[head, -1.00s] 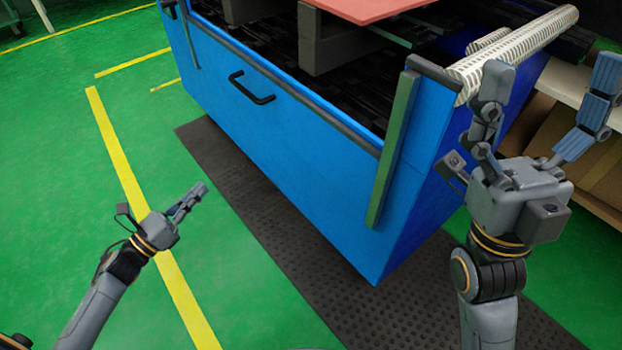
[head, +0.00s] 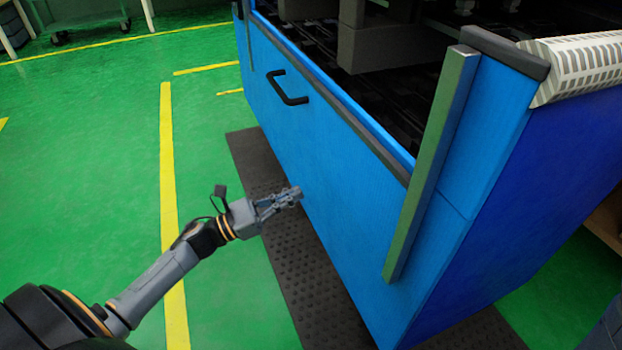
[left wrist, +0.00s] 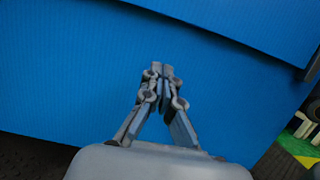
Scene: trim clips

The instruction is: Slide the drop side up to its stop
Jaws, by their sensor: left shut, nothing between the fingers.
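The drop side (head: 330,165) is a blue panel on the front of a large blue crate, with a black bar handle (head: 287,90) near its top edge. A green upright rail (head: 430,170) stands at its right end. The crate interior shows open above the panel's dark top edge. My left gripper (head: 297,193) is shut and empty, below the handle and in front of the panel; I cannot tell if it touches. In the left wrist view the shut fingers (left wrist: 161,70) point at the blue panel (left wrist: 60,80). My right gripper is out of view.
A dark studded mat (head: 300,270) lies along the crate's foot. The green floor (head: 90,170) with yellow lines is clear to the left. A white ribbed roll (head: 580,62) sits on the crate's right top edge. A trolley (head: 85,22) stands far back left.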

